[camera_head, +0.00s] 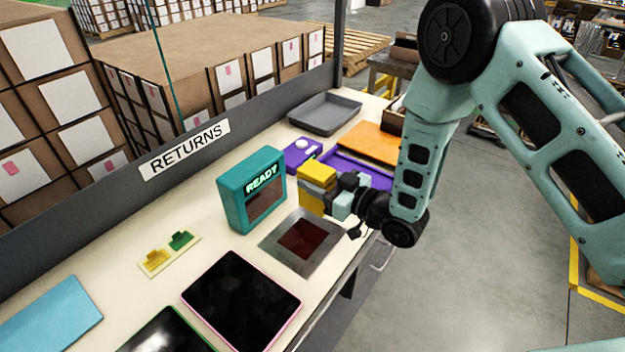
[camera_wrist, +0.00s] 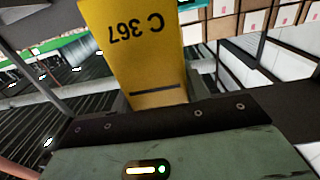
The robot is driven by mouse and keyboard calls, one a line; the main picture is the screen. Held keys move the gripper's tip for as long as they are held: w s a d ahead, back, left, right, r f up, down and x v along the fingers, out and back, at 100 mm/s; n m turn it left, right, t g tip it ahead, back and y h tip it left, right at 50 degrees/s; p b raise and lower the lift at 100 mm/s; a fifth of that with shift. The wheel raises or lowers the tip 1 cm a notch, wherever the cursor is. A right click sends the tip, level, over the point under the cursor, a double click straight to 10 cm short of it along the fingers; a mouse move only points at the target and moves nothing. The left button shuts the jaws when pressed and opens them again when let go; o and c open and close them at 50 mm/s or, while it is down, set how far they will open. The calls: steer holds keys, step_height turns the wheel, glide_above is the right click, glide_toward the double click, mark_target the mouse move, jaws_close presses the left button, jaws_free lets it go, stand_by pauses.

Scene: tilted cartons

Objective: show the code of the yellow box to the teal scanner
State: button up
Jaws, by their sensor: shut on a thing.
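My gripper (camera_head: 345,195) is shut on the yellow box (camera_head: 317,172) and holds it in the air just right of the teal scanner (camera_head: 236,188). The scanner stands upright on the table; its screen reads READY above a dark red window. In front of it a dark red glass pane in a metal plate (camera_head: 291,245) lies flat in the table. In the wrist view the yellow box (camera_wrist: 135,50) shows a face printed "C 367", upside down, with a dark line below. The lower part of the box in the head view looks greyish. I cannot see a code on the box.
A purple device (camera_head: 301,152), a purple tray (camera_head: 373,174), an orange panel (camera_head: 369,143) and a grey tray (camera_head: 325,115) lie behind. A black pink-edged pad (camera_head: 241,301) and a small card with yellow and green pieces (camera_head: 169,252) are nearer. A RETURNS barrier runs along the left.

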mark_target(312, 204)
steer(key=shift+s+a+f+n+g+y, duration=0.2)
steer(key=shift+s+a+n+g+y, duration=0.15)
steer(key=shift+a, duration=0.25)
steer(key=shift+f+b, duration=1.95)
steer(key=shift+f, duration=1.4)
steer(key=shift+r+p, duration=1.6)
steer(key=shift+r, duration=1.4)
